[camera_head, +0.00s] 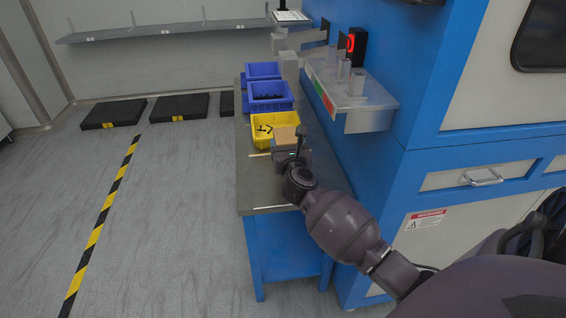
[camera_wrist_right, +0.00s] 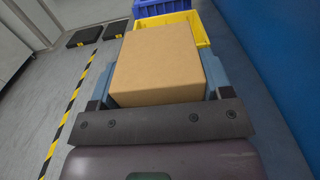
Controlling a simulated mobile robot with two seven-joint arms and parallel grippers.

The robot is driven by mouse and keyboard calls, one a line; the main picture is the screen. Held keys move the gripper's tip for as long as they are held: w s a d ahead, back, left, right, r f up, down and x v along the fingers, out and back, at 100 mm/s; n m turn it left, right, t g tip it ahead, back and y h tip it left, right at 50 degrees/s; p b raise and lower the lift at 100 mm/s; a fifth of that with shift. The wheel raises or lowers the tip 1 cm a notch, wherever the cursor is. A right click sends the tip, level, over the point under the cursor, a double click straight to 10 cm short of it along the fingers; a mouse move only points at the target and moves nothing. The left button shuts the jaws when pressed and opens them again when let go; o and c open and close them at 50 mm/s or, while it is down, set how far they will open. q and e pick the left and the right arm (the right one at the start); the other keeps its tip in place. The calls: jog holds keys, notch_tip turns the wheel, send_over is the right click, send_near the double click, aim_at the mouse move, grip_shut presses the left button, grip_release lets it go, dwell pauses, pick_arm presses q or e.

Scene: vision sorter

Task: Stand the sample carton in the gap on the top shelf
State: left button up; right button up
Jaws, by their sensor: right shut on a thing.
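My right gripper (camera_head: 290,152) is over the near part of the narrow table, just on the near side of the yellow bin. It is shut on a plain brown carton (camera_wrist_right: 160,68), which also shows in the head view (camera_head: 285,135). In the right wrist view the carton fills the space between the blue-grey fingers. I cannot tell whether its underside touches the table. A long grey shelf (camera_head: 160,33) runs along the back wall, with a few thin upright dividers and small labels. No gap between cartons shows on it. My left gripper is not in view.
The yellow bin (camera_head: 256,138) holds small dark parts. Two blue bins (camera_head: 270,105) stand behind it on the table (camera_head: 249,190). The blue machine (camera_head: 430,95) with a clear chute (camera_head: 368,108) borders the right side. Black mats (camera_head: 113,113) lie on the floor at left; the floor beside the striped tape is clear.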

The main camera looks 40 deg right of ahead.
jog(key=shift+f, duration=0.25)
notch_tip(320, 180, down, 4)
jog(key=shift+r+b, duration=0.1)
jog(key=shift+b, duration=0.9)
jog(key=shift+f, duration=0.4)
jog(key=shift+r, duration=0.25)
jog(key=shift+f, duration=0.15)
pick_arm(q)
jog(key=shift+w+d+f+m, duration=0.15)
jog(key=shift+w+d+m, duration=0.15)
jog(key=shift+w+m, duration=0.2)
pick_arm(e)
jog(key=o, duration=1.2)
